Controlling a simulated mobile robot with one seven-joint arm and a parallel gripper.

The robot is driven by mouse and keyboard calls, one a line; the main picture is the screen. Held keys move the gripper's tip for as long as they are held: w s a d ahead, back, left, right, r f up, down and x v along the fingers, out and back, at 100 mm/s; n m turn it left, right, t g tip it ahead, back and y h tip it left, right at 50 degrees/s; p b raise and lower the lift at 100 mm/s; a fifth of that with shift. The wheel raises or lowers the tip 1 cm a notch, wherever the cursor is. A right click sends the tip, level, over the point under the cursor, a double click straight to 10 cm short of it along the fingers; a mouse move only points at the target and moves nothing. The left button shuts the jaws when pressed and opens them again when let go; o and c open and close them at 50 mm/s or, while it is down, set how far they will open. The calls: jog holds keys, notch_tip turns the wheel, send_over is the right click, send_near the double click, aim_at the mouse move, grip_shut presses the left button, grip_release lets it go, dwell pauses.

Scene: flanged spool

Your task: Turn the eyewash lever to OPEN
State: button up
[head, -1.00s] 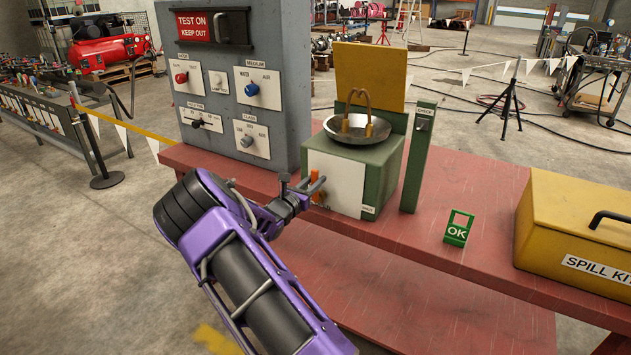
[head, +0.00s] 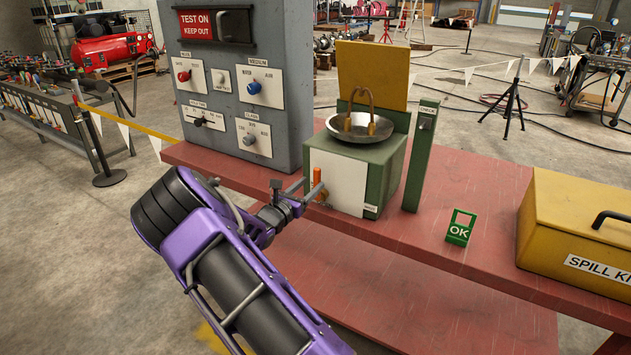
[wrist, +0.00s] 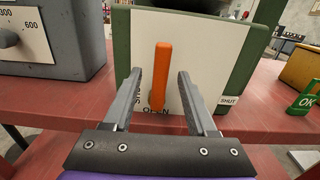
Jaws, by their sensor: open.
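The orange eyewash lever (wrist: 160,76) stands upright on the white front panel of the green eyewash box. It also shows in the head view (head: 317,180). My gripper (wrist: 157,82) is open, with one finger on each side of the lever in the picture and visible gaps to both. In the head view my gripper (head: 294,187) is just left of the lever. I cannot tell whether the fingers reach around it.
The eyewash bowl (head: 360,127) sits on top of the box. A grey control panel (head: 262,95) with knobs stands at left and a green post (head: 421,155) at right. A green OK sign (head: 460,226) and a yellow spill kit box (head: 573,225) are farther right on the red bench.

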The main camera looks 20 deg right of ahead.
jog(key=v, duration=1.3)
